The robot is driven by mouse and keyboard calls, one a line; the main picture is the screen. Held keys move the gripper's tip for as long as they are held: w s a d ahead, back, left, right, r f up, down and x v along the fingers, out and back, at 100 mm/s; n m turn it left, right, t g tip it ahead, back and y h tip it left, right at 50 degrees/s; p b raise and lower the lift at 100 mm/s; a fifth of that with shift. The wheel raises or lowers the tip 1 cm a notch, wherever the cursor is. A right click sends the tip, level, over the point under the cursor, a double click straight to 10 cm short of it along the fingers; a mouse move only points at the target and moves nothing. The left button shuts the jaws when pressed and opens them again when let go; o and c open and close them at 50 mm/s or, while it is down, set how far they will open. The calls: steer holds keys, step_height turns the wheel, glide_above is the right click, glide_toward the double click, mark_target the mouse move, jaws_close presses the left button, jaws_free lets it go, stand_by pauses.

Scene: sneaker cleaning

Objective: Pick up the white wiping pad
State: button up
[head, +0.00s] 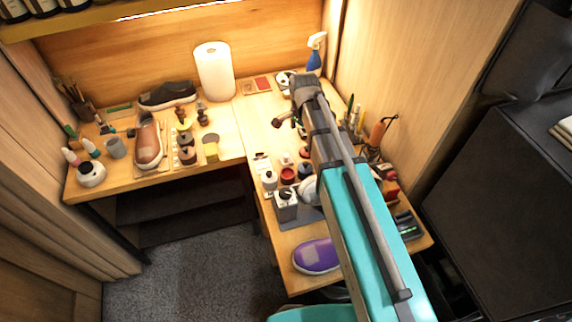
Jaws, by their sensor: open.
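I cannot clearly pick out a white wiping pad in the head view. A small block (211,152), yellow at its lower part, lies on the left part of the L-shaped wooden bench (232,130); I cannot tell whether it is a pad. My arm reaches from the lower right over the right part of the bench. My gripper (283,122) is small and dark here, above the bench near its inner corner. It is open, and I see nothing held in it. My arm hides part of the bench behind it.
A paper towel roll (215,72) and a blue spray bottle (315,55) stand at the back. A brown shoe (148,142), a black shoe (167,95) and a purple shoe (316,256) lie on the bench. Several small bottles and jars (287,176) stand near my arm.

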steer(key=m+b, duration=0.1)
steer(key=m, duration=0.1)
glide_above(286, 155)
steer(key=f, duration=0.2)
steer(key=shift+w+d+r, duration=0.1)
steer(key=shift+w+r, duration=0.1)
steer(key=shift+r, duration=0.05)
step_height(286, 155, down, 9)
steer(key=b, duration=0.8)
steer(key=shift+r+b, duration=0.2)
steer(key=shift+b, duration=0.1)
steer(key=shift+f, duration=0.1)
steer(key=shift+s+f+b, duration=0.15)
steer(key=shift+f+b, duration=2.35)
steer(key=shift+b, duration=0.1)
steer(key=c, duration=0.8)
